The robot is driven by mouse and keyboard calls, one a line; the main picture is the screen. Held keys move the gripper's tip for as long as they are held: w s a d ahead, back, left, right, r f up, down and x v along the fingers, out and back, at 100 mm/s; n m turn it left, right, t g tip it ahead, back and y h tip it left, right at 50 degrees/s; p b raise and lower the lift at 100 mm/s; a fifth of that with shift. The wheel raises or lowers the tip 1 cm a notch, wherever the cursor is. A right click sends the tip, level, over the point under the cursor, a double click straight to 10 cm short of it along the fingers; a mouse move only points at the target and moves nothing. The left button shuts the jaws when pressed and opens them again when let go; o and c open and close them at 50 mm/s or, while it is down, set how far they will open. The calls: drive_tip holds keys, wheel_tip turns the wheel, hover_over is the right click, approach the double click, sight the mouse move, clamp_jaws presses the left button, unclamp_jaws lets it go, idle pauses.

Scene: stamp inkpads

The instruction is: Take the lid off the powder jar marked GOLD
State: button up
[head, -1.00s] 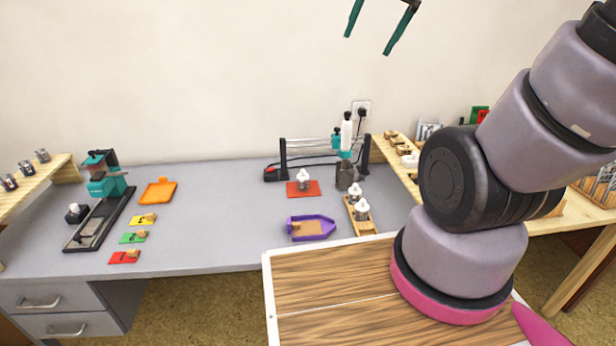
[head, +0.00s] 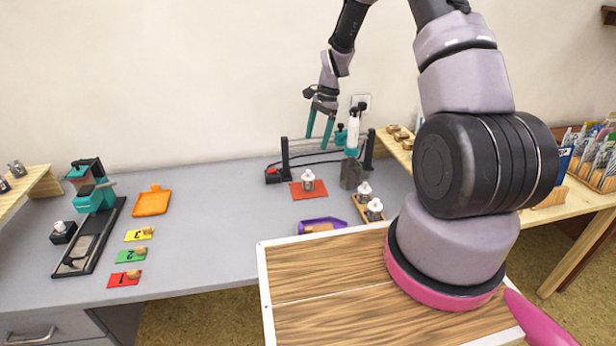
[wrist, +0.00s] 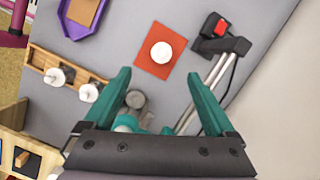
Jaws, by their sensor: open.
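Three small clear jars with white knobbed lids stand on the grey desk. One jar (head: 308,181) is on a red mat (head: 297,194); it also shows from above in the wrist view (wrist: 161,53). Two more jars, the rear one (head: 364,193) and the front one (head: 375,210), stand in a wooden rack (wrist: 40,58). No marking is legible, so I cannot tell which jar is GOLD. My gripper (head: 319,140) is open and empty, pointing down above the back of the desk. In the wrist view, the mat jar lies just beyond and between its fingertips (wrist: 158,76).
A wire-type device (head: 284,160) with a red switch (wrist: 220,28) and a teal-and-white tool (head: 352,135) stand behind the jars. A purple tray (head: 323,222) lies in front. Numbered cards (head: 130,256) and a teal press (head: 92,190) are at left. The desk centre is clear.

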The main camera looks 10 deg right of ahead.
hover_over(309, 171)
drive_tip(key=d, duration=0.1)
drive_tip(key=f, duration=0.7)
drive_tip(key=shift+w+d+f, duration=0.15)
drive_tip(key=shift+w+f, duration=0.05)
drive_tip(key=shift+f, duration=0.1)
drive_tip(key=x, duration=0.5)
drive_tip(key=shift+w+d, duration=0.1)
drive_tip(key=shift+w, duration=0.2)
clamp_jaws()
